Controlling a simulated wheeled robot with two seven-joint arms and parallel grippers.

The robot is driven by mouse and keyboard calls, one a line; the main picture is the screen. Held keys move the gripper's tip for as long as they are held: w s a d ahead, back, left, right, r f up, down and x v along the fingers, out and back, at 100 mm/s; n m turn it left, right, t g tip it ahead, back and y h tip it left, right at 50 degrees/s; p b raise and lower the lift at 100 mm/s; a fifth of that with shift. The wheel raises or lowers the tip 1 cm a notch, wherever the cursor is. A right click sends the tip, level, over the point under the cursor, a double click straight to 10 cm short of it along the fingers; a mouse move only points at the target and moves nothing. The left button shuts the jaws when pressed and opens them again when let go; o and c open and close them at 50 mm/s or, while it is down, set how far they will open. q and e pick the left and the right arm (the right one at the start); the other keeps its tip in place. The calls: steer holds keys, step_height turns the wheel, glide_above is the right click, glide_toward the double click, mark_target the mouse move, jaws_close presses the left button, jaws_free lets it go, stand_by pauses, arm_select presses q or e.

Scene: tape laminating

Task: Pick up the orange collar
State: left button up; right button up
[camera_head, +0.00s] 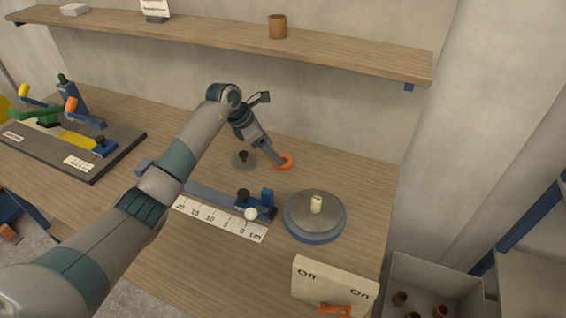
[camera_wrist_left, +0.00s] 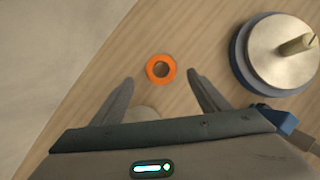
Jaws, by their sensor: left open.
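The orange collar (camera_head: 287,161) is a small ring lying flat on the wooden table, near the wall. In the left wrist view the orange collar (camera_wrist_left: 161,69) shows whole, with its dark hole in the middle. My left gripper (camera_head: 277,161) reaches down beside the collar. In the left wrist view my left gripper (camera_wrist_left: 160,82) is open, with one finger on each side and the collar a little beyond the tips in the picture. Nothing is between the fingers, and they look apart from the collar. My right gripper is not in view.
A round turntable (camera_head: 300,235) with a pale post stands right of the collar. A grey disc with a knob (camera_head: 244,158) lies left of it. A blue stop (camera_head: 267,203) and ruler (camera_head: 220,218) lie nearer. A shelf (camera_head: 350,57) hangs above the table.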

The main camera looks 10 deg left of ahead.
mark_target(287, 159)
arm_select(q)
steer(key=shift+d+f+p, duration=0.4)
steer(key=shift+f+p, duration=0.05)
steer(key=shift+p, duration=0.1)
steer(key=p+x, duration=0.1)
steer(key=x, duration=0.2)
steer(key=shift+w+d+f, duration=0.1)
steer(key=shift+w+f, duration=0.1)
steer(key=shift+f, duration=0.25)
steer(key=c, duration=1.1)
